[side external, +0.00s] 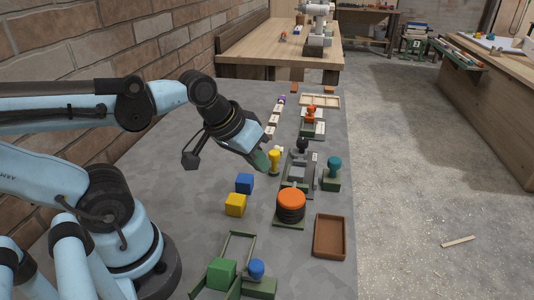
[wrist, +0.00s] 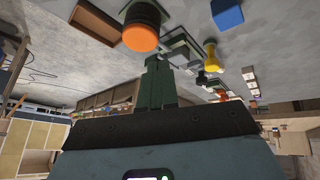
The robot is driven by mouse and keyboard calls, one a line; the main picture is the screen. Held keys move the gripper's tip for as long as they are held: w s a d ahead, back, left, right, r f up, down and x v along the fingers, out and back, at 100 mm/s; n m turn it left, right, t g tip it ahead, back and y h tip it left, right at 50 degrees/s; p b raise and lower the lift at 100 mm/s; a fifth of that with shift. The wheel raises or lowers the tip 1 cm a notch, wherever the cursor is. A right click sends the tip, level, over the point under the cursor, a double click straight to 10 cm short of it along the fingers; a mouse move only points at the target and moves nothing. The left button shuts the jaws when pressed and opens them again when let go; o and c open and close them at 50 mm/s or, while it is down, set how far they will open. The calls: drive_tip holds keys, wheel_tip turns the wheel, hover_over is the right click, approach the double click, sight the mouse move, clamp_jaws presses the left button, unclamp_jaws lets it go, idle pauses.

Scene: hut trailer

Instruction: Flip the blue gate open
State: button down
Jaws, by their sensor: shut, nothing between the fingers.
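No plainly blue gate panel can be made out. The nearest match is a low green frame (side external: 240,245) at the front of the table in the side view, with a round blue knob (side external: 256,268) on a green bar and a green block (side external: 221,275) beside it. My gripper (side external: 264,160) is in the air over the middle of the table, close to a yellow knob (side external: 274,160) and well behind the green frame. In the wrist view my gripper (wrist: 157,72) is shut, fingers together and empty. The green frame does not show in the wrist view.
A blue cube (side external: 244,183) and a yellow cube (side external: 235,205) lie in front of my gripper. An orange-topped black cylinder (side external: 291,200), a teal knob (side external: 334,164) and a brown tray (side external: 330,237) stand to the right. The table's left side is bare.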

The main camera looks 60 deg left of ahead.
drive_tip(key=s+d+r+n+g+h, duration=0.3)
drive_tip(key=s+n, duration=0.8)
drive_tip(key=n, duration=0.5)
drive_tip(key=shift+s+n+g+h, duration=0.25)
drive_tip(key=shift+n+g+h, duration=0.2)
drive_tip(key=shift+g, duration=0.75)
drive_tip(key=shift+d, duration=0.15)
drive_tip(key=x, duration=0.9)
drive_tip(key=shift+w+d+f, duration=0.1)
drive_tip(key=shift+d+f, duration=0.05)
drive_tip(key=shift+f, duration=0.2)
drive_tip(key=shift+w+d, duration=0.15)
drive_tip(key=shift+d, duration=0.85)
drive_tip(key=shift+w+d, duration=0.15)
drive_tip(key=shift+d, duration=0.8)
